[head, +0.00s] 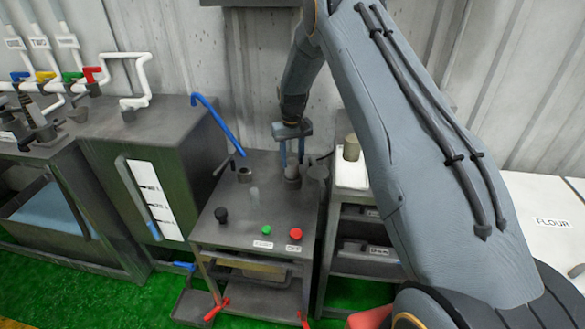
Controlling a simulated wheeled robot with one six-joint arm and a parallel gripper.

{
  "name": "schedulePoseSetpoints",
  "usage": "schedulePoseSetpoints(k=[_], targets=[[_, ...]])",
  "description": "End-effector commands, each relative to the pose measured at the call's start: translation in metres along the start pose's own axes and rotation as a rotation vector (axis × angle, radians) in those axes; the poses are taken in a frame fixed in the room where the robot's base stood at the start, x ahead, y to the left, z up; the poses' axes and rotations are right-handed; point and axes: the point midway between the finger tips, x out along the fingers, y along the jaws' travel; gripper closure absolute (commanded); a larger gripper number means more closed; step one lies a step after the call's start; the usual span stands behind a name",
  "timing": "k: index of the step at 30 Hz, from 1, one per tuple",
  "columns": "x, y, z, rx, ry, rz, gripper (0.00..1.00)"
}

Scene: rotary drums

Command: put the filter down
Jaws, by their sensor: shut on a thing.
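My gripper (293,159) points down over the back right of the grey metal bench (226,238). Its fingers are shut on a small grey cylindrical thing, which I take to be the filter (292,173). The filter is upright at or just above the bench top; I cannot tell whether it touches. The fingers hide part of its upper sides. A round dark disc (318,172) is close to its right.
A tan cylinder (351,147) stands on the right.

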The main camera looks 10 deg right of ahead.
Motion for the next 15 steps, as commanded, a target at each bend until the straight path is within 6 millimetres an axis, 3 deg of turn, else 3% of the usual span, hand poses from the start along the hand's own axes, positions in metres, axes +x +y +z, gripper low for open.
schedulePoseSetpoints(k=[9,15], targets=[[0.037,0.0,0.001,0.0,-0.001,0.0,0.94],[0.042,0.0,0.0,0.0,0.001,0.0,0.94]])
